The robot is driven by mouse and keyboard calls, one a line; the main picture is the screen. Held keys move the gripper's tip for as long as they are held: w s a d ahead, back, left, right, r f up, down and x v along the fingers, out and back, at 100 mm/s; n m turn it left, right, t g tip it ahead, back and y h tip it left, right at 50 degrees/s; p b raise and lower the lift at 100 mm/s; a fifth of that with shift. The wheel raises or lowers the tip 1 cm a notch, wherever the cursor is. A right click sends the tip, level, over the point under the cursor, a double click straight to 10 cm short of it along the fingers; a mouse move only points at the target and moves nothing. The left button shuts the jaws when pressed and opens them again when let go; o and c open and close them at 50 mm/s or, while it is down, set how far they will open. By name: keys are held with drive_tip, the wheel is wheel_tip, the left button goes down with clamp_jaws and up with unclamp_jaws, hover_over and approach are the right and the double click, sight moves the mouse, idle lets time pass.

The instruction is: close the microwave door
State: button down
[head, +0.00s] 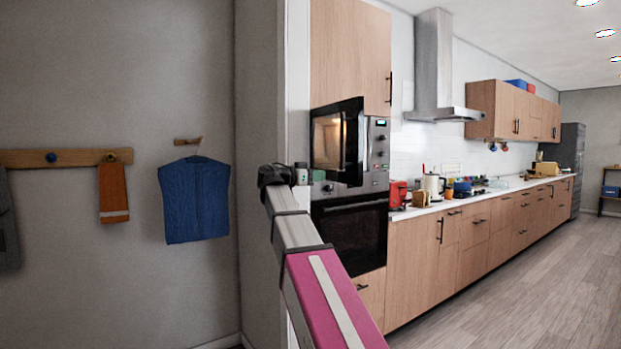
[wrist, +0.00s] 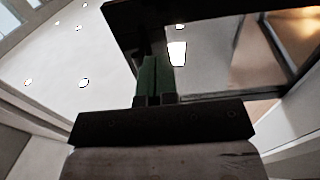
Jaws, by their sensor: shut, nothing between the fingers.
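The microwave (head: 378,150) is built into the tall wooden cabinet, with its control panel on the right. Its dark door (head: 353,140) stands partly open, hinged on the left, with the right edge swung out towards me. A warm glow shows in its window. My gripper (head: 317,175) is at the door's lower left in the head view. In the wrist view, the green fingers (wrist: 152,75) are shut together and empty. The dark door frame and reflective glass (wrist: 212,65) fill the upper right there, close to the fingertips. I cannot tell whether they touch.
A black oven (head: 350,235) sits below the microwave. A wall edge (head: 297,80) stands just left of the cabinet. A counter with a kettle (head: 433,185) and a red appliance (head: 397,193) runs to the right. The wooden floor (head: 530,270) at the right is clear.

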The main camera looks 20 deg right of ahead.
sight(346, 174)
drive_tip(key=d, duration=0.2)
drive_tip(key=w+d, duration=0.1)
drive_tip(key=d, duration=0.5)
drive_tip(key=shift+w, duration=0.25)
drive_tip(key=shift+d, duration=0.1)
drive_tip(key=shift+d, duration=0.1)
